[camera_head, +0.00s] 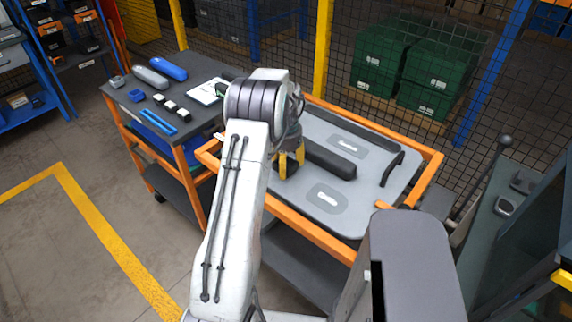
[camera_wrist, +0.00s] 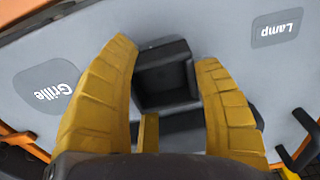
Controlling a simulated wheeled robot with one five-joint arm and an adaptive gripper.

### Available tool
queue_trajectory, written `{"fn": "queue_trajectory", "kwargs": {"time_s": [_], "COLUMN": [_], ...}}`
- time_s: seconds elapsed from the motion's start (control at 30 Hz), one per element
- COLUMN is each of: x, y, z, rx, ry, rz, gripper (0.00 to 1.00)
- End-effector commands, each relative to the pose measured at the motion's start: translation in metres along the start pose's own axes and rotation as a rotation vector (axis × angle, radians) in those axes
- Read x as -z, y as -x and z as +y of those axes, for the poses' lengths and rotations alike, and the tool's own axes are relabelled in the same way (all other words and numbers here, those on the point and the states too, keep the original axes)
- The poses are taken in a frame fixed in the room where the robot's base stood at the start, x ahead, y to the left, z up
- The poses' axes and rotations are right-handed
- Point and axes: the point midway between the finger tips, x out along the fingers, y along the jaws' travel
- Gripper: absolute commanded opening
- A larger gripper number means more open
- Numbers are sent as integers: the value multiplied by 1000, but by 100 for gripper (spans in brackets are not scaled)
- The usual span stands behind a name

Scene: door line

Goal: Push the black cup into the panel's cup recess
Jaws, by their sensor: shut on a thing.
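The black cup (camera_wrist: 165,75) is a square, open-topped box in the wrist view. It sits between the yellow fingers of my gripper (camera_wrist: 164,50), which are shut on it. In the head view the fingers of my gripper (camera_head: 290,160) point down at the left part of the grey door panel (camera_head: 365,212); my arm and fingers largely hide the cup there. The panel also fills the wrist view (camera_wrist: 220,35). The cup is over or at the panel surface; I cannot tell how deep it sits. The recess edges are hidden.
A long black bar (camera_head: 330,160) lies on the panel right of my gripper, with a black handle (camera_head: 392,168) farther right. The panel rests on an orange-framed cart (camera_head: 425,180). A dark side table (camera_head: 150,108) with loose parts stands left. A mesh fence (camera_head: 300,55) runs behind.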

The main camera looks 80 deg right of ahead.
Motion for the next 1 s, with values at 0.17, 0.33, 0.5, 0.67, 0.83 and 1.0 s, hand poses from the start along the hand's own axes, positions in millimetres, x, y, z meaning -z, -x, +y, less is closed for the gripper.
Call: {"fn": "queue_trajectory", "kwargs": {"time_s": [0.17,0.33,0.5,0.67,0.83,1.0], "x": [0,0,0,0,0,0], "y": [0,0,0,0,-2,-5], "z": [0,0,0,0,0,0], "rx": [0,0,0,0,0,0], "ry": [0,0,0,0,0,0], "rz": [0,0,0,0,0,0], "gripper": [24,24,24,24,24,24]}}
